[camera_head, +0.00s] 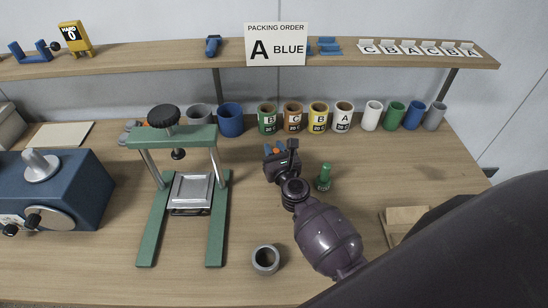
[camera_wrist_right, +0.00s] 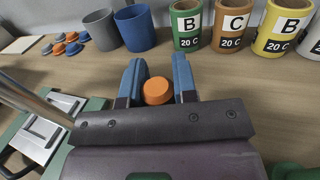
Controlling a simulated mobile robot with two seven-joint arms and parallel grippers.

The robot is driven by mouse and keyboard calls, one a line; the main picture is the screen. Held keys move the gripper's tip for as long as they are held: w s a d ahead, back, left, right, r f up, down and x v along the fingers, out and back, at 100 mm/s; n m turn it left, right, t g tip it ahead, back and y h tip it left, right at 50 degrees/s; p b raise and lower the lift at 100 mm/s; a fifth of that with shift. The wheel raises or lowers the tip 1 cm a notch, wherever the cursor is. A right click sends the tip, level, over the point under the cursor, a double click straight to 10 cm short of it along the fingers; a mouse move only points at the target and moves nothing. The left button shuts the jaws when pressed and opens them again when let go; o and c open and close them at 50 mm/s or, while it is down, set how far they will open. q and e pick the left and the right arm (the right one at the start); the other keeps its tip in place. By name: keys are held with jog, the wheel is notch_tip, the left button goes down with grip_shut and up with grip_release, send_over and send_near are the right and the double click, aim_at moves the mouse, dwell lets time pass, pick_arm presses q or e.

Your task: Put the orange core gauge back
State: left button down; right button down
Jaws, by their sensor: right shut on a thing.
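My right gripper (camera_head: 280,150) reaches over the middle of the table, just in front of the row of labelled cans. Its two blue fingers (camera_wrist_right: 157,88) are shut on the orange core gauge, whose round orange top (camera_wrist_right: 156,91) shows between them. In the head view only a small bit of orange (camera_head: 280,149) shows at the fingertips. The lower part of the gauge is hidden, so I cannot tell whether it touches the table. My left gripper is not in view.
Labelled cans (camera_head: 268,118) and plain cups (camera_head: 373,115) line the back. A green press (camera_head: 183,133) stands left. A small green item (camera_head: 324,177) is right of the gripper. A grey ring (camera_head: 265,260) lies in front. Small orange and blue pieces (camera_wrist_right: 66,43) lie back left.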

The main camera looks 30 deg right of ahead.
jog(key=shift+f, duration=0.35)
notch_tip(320, 180, down, 2)
jog(key=shift+f+b, duration=0.15)
jog(key=shift+b, duration=0.7)
jog(key=shift+f, duration=0.35)
jog(key=c, duration=0.9)
grip_release()
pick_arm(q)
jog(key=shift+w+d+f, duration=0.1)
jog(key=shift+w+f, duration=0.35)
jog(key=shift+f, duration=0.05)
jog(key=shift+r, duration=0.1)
